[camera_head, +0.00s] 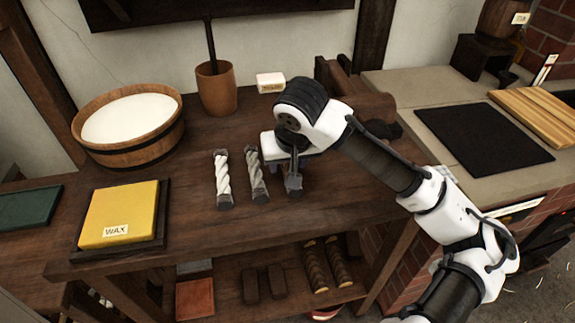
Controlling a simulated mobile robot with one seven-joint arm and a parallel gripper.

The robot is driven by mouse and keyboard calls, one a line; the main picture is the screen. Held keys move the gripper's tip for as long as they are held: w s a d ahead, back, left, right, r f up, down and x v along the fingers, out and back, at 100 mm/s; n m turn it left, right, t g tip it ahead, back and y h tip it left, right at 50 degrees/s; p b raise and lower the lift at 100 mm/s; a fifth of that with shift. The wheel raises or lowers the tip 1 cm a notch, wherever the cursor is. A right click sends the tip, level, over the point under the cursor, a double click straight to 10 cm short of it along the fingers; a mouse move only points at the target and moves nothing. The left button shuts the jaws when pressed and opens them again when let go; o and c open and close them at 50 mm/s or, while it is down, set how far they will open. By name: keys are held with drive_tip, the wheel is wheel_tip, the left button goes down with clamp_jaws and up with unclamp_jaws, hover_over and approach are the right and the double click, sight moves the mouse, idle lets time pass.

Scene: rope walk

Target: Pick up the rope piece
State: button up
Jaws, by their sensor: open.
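A white twisted rope piece (222,178) with dark ends lies on the brown wooden bench (190,222). A greyer rope piece (256,174) with dark ends lies just right of it, roughly parallel. My gripper (293,181) points down right of the grey piece, low over the bench, and is open. A dark shape shows at its fingertips, in line with the ends of the rope pieces. I cannot tell whether it is part of another piece or only the fingers, since my wrist hides that spot.
A wooden tub (172,137) with white contents and a yellow wax block (118,208) in a dark tray stand left. A brown pot (216,92) and a small label block (270,82) stand behind. A dark mat (484,133) lies right. The front of the bench is clear.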

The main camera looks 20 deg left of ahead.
sight(288, 164)
drive_tip(key=shift+f, duration=0.1)
clamp_jaws()
idle(0.4)
wheel_tip(288, 164, up, 20)
drive_tip(key=shift+p, duration=0.4)
drive_tip(key=c, duration=0.7)
unclamp_jaws()
drive_tip(key=shift+c, duration=1.4)
